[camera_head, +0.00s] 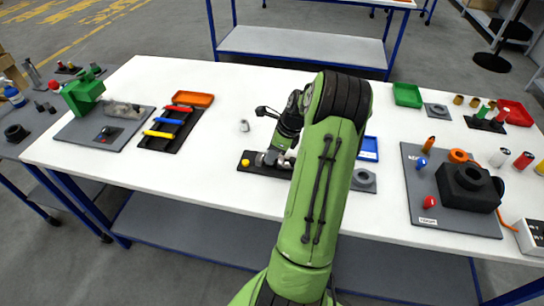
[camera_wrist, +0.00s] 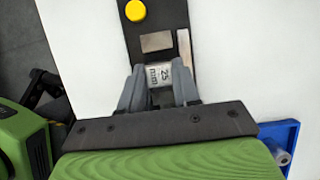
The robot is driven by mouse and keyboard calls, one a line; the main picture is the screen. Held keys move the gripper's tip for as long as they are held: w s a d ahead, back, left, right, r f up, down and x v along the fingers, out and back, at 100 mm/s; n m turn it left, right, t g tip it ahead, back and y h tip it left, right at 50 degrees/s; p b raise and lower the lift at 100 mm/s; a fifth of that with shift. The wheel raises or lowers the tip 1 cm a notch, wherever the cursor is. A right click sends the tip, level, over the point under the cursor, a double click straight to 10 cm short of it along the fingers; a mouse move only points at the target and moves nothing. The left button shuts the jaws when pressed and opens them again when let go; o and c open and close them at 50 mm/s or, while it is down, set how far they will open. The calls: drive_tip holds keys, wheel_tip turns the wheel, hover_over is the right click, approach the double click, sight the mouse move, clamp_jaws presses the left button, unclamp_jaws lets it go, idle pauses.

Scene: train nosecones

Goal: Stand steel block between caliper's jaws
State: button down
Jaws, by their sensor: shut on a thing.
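My gripper (camera_head: 270,158) is low over a dark plate (camera_head: 257,169) near the front edge of the table. In the wrist view the two grey fingers (camera_wrist: 158,82) are shut on a steel block (camera_wrist: 159,73) marked "25", held between the fingertips. The dark plate has a yellow knob (camera_wrist: 135,10), a flat metal rectangle (camera_wrist: 157,42) just ahead of the block and a pale metal strip (camera_wrist: 184,48) to the right. I cannot tell which of these metal parts are the caliper's jaws. Whether the block touches the plate is not clear.
A small grey piece (camera_head: 244,125) stands behind the plate. A blue tray (camera_head: 368,149) and a grey plate with a ring (camera_head: 363,178) lie to the right. A rack with coloured bars (camera_head: 172,127) is to the left. White table between them is clear.

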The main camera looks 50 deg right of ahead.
drive_tip(key=shift+f, duration=0.25)
drive_tip(key=shift+f, duration=0.15)
drive_tip(key=c, duration=0.8)
unclamp_jaws()
